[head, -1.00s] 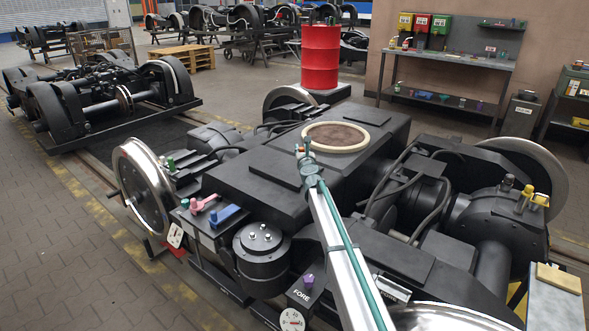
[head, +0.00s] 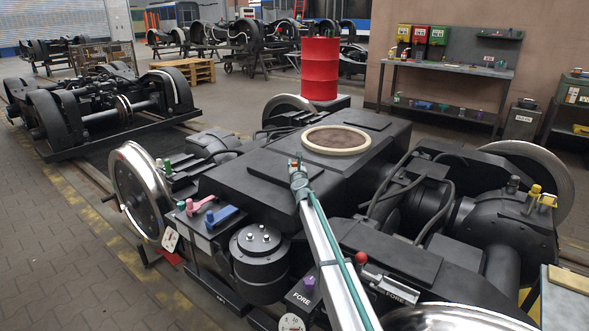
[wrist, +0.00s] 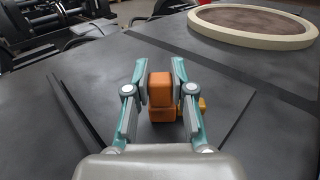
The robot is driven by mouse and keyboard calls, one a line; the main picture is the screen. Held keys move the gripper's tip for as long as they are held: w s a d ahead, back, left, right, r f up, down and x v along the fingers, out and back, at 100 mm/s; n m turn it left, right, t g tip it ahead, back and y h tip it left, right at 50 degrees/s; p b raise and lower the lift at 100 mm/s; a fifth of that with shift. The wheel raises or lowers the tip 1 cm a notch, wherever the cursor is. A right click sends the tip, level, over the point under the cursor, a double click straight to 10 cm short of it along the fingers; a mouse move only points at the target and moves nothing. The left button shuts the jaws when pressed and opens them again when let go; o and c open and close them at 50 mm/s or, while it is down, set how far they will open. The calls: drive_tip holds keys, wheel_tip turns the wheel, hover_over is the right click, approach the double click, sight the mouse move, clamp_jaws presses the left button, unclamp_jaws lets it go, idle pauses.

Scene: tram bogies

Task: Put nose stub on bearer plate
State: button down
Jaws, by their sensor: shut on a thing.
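My gripper (wrist: 161,97) is shut on an orange block-shaped piece, which I take for the nose stub (wrist: 161,90). A smaller yellow-orange part (wrist: 202,104) shows at its right, partly behind a finger. In the head view my gripper (head: 295,165) is small, over the bogie's black top, and the piece is barely visible there. Below it in the wrist view lies a flat, dark, thin-edged plate (wrist: 228,108), which may be the bearer plate; no label shows. The piece is over this plate; I cannot tell whether it touches.
A cream ring (head: 337,141) lies on the bogie top behind my gripper. Pink (head: 200,204) and blue (head: 222,216) pieces sit at the front left. A red knob (head: 361,258) and a purple knob (head: 309,283) are near my arm. Yellow pieces (head: 538,198) stand at right.

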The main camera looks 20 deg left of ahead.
drive_tip(key=shift+r, duration=0.1)
drive_tip(key=shift+f, duration=0.3)
drive_tip(key=c, duration=1)
unclamp_jaws()
drive_tip(key=shift+r, duration=0.1)
drive_tip(key=shift+r, duration=0.15)
drive_tip(key=shift+s+d, duration=0.15)
drive_tip(key=shift+s, duration=0.05)
drive_tip(key=v, duration=1.1)
drive_tip(key=shift+s+d, duration=0.15)
drive_tip(key=shift+s, duration=0.15)
